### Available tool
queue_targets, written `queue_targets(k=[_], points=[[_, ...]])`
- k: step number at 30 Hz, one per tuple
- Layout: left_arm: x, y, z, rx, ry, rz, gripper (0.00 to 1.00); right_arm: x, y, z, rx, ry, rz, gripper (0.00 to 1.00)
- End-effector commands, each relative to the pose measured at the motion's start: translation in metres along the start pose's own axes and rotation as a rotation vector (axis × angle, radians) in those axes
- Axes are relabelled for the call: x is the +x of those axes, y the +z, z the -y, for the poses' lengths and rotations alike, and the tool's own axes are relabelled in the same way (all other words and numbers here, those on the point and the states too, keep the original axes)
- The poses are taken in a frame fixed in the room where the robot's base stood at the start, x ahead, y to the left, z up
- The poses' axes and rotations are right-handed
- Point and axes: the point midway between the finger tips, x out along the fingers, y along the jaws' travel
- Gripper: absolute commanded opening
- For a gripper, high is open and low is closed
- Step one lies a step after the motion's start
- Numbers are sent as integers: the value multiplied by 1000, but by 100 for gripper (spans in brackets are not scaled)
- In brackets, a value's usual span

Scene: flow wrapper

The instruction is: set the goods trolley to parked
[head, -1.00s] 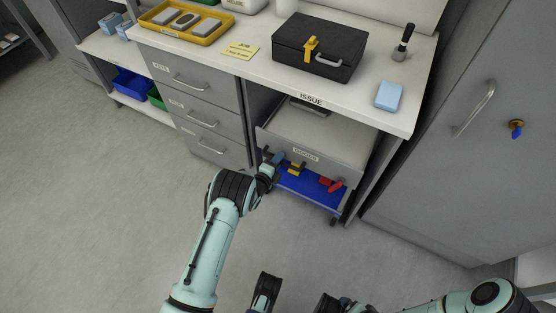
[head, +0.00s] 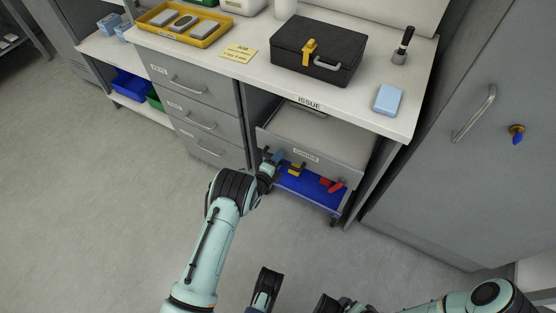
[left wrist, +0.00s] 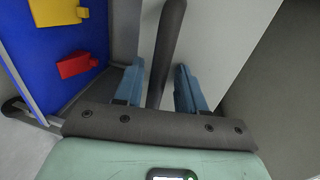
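The goods trolley appears to be the low unit with a blue deck (head: 313,192) under the issue counter, with a caster at its front right corner. Yellow (head: 296,169) and red (head: 332,185) pieces lie on the deck; they also show in the left wrist view, yellow (left wrist: 58,10) and red (left wrist: 76,65). My left gripper (head: 270,160) is at the bay's left front. In the left wrist view its blue fingers (left wrist: 158,88) stand on either side of a dark bar (left wrist: 165,50), with gaps visible. My right gripper (head: 297,296) seems open and empty at the bottom edge.
A grey panel with a label (head: 304,156) stands above the deck. Drawers (head: 197,118) are left of the bay. The counter holds a black case (head: 318,50), a yellow tray (head: 160,17) and a blue block (head: 388,99). A grey cabinet stands right. The floor in front is clear.

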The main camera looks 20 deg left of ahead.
Motion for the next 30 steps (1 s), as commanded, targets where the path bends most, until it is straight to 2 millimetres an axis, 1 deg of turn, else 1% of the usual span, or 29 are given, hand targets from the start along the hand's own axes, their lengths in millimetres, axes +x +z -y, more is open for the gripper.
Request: queue_targets(k=[2,5,8,13,16,18,21,25,30], points=[[-1,-1,-1,-1,2,-2,38,0,0,0,0,-1,-2,100],[-8,-1,-1,-1,4,-2,38,-5,-5,4,-4,-7,-15,100],[-23,-1,1,-1,5,-2,38,-14,-15,12,-12,-21,-49,100],[-62,-1,2,-2,6,-1,38,-34,-32,30,-29,-52,-107,100],[-85,-1,3,-1,3,-1,38,-40,-14,30,-31,-50,-57,100],[-99,0,2,0,4,0,38,-44,-8,31,-33,-51,-38,100],[-116,0,2,0,2,1,38,-48,0,32,-35,-52,-16,100],[-129,0,1,0,1,1,38,-52,7,33,-36,-52,4,100],[-135,0,1,0,-1,0,38,-52,9,33,-37,-53,12,100]])
